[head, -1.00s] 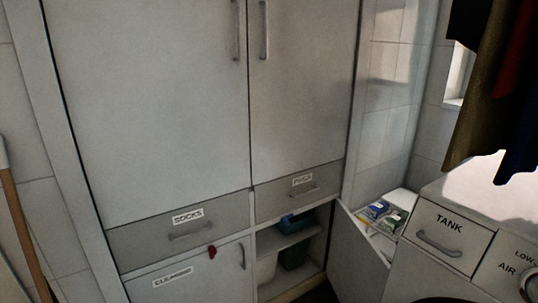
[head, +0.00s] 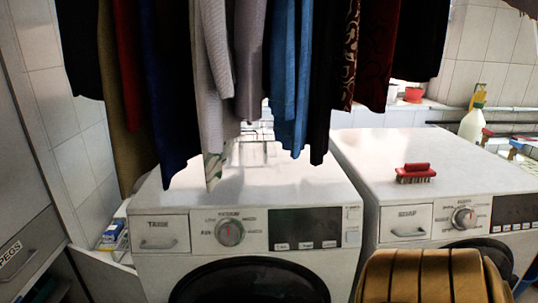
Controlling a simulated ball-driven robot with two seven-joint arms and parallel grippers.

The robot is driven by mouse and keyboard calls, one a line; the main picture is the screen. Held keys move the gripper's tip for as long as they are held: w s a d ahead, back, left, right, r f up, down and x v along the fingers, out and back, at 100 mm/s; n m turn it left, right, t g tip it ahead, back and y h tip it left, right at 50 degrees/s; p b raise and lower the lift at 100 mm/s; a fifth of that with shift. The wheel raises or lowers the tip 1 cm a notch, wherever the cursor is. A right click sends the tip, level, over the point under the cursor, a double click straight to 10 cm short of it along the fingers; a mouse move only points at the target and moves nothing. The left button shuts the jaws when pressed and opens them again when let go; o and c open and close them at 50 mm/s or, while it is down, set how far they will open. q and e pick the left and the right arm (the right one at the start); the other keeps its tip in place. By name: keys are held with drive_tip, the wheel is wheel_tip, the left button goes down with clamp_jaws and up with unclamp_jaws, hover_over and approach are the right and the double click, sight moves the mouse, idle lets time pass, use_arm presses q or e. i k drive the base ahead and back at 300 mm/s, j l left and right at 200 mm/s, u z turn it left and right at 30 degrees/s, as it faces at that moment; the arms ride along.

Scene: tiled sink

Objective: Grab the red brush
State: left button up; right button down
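The red brush (head: 415,173) lies on the white top of the right washing machine (head: 385,157), near its front edge. It has a red handle on top and bristles facing down. Nothing touches it, and it is in plain sight. Neither of my grippers shows in the head view.
Another washing machine (head: 245,180) stands to the left. Dark, grey and blue clothes (head: 215,80) hang low over it. A bottle (head: 472,122) and small red and blue-topped items stand behind the brush at the right. A red pot (head: 413,94) sits on the back ledge.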

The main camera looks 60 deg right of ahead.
sight(411, 173)
drive_tip(key=z, duration=2.9)
